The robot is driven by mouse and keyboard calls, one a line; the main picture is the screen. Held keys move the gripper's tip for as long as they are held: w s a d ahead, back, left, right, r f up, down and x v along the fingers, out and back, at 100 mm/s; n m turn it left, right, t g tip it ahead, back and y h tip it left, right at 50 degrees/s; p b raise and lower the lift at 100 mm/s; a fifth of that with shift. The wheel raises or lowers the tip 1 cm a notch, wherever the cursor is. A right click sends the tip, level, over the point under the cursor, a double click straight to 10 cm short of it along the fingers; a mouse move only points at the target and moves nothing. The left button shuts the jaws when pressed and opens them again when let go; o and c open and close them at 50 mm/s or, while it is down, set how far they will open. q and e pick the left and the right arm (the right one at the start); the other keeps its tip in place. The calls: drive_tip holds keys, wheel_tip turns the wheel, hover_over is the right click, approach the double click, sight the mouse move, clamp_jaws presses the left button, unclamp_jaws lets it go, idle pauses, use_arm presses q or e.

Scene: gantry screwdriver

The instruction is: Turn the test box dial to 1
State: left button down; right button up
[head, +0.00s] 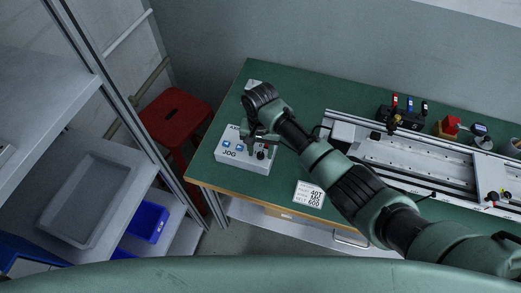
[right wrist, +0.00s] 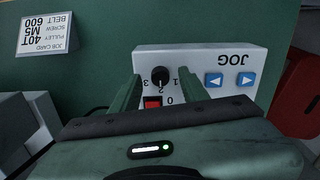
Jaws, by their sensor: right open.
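The test box (head: 236,155) is a pale box marked JOG on the green table's left end. In the right wrist view the box (right wrist: 215,58) appears upside down. Its black round dial (right wrist: 160,75) has the numbers 1, 2 and 3 around it; its pointer is too small to read surely. My right gripper (head: 259,139) is over the box. In the right wrist view its open, empty fingers (right wrist: 161,84) stand on either side of the dial, with gaps visible to it. My left gripper is not in view.
The box also has blue arrow buttons (right wrist: 228,80) and a red switch (right wrist: 152,103). The gantry rail (head: 400,153) fills the table's right side. A red stool (head: 176,118) stands left of the table.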

drive_tip(key=shift+f, duration=0.3)
clamp_jaws()
